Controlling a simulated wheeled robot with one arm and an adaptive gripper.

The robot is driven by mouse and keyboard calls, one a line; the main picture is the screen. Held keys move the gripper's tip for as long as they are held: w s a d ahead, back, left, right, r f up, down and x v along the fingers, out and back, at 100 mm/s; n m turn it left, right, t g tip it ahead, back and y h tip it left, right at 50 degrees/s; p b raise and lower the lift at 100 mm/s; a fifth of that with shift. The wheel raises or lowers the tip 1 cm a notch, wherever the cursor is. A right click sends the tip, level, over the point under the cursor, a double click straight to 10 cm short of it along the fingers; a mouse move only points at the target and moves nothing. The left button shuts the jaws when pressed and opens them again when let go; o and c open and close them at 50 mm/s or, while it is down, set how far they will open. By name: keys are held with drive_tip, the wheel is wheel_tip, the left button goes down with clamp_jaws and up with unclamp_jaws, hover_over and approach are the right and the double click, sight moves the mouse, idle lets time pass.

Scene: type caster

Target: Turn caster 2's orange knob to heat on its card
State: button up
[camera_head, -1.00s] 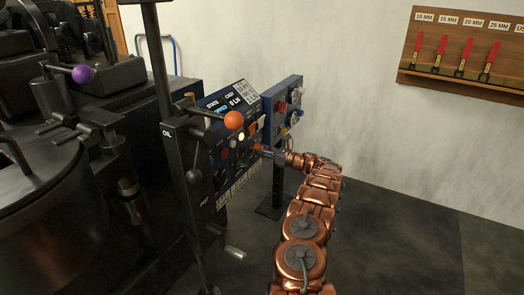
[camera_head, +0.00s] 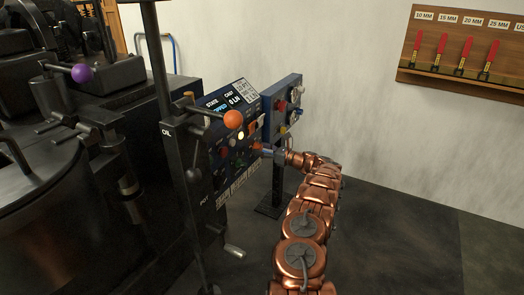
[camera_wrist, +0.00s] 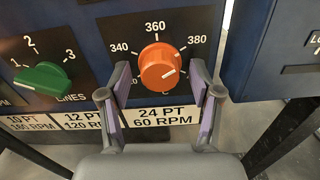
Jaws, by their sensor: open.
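The orange knob (camera_wrist: 158,66) sits on a black dial plate marked 340, 360 and 380 in the wrist view. A short white line shows on the lower right of its face; which exact value it indicates is hard to tell. My gripper (camera_wrist: 160,78) is open, its two fingers on either side of the knob's lower part, with no clear contact visible. In the head view my gripper (camera_head: 270,152) is at the right edge of the blue panel (camera_head: 213,135), where the knob is small. A white card (camera_head: 244,91) is on the panel top, its text too small to read.
A green knob (camera_wrist: 42,78) marked 1, 2, 3 is left of the orange one. White labels (camera_wrist: 168,116) run below, one reading 24 PT 60 RPM. A lever with an orange ball (camera_head: 234,120) stands before the panel.

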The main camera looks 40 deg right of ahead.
drive_tip(key=shift+s, duration=0.1)
drive_tip(key=v, duration=1.2)
drive_tip(key=shift+a, duration=0.1)
idle(0.3)
